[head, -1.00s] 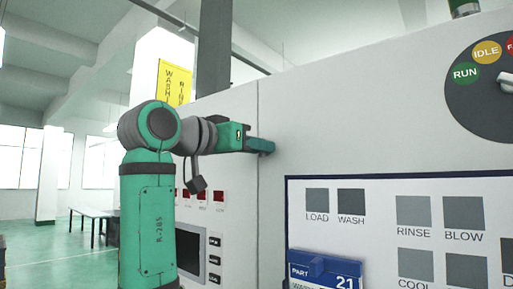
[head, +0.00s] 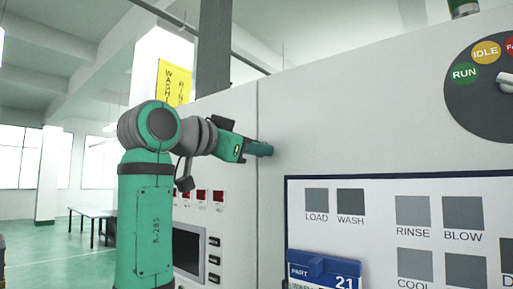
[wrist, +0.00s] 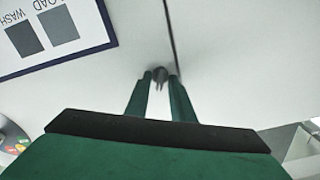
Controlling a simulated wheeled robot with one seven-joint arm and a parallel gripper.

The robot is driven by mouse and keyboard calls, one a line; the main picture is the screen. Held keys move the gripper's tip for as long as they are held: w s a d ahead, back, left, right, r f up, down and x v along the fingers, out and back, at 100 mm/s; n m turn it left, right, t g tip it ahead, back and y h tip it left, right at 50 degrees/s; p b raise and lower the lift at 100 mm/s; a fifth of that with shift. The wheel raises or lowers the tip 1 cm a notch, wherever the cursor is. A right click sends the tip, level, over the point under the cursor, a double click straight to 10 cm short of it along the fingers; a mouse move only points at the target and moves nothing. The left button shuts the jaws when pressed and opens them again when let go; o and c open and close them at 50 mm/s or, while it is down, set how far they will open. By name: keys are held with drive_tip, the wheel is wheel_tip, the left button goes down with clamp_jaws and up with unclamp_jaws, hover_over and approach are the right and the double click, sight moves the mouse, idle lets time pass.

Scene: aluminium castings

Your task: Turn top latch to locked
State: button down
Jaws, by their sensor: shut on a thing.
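My gripper (head: 262,149) is at the pale machine front, beside the vertical seam between two panels. In the wrist view my gripper (wrist: 161,80) has its two green fingers on either side of a small dark grey latch (wrist: 160,73), shut on it. The latch sits on the panel close to the dark seam. In the head view the latch is hidden by my gripper. Its marks for locked or unlocked do not show.
A panel with grey squares (head: 463,211) labelled LOAD, WASH, RINSE and BLOW is at the right. A round dial (head: 470,98) is at the upper right. A screen (head: 187,251) and red displays (head: 202,196) sit left of the seam.

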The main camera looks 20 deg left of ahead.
drive_tip(key=shift+d+m, duration=0.1)
drive_tip(key=shift+m, duration=3.6)
drive_tip(key=shift+f, duration=0.1)
drive_tip(key=c, duration=1.9)
unclamp_jaws()
drive_tip(key=shift+o, duration=0.2)
drive_tip(key=shift+s, duration=0.1)
drive_tip(key=v, duration=1)
drive_tip(key=shift+s, duration=0.35)
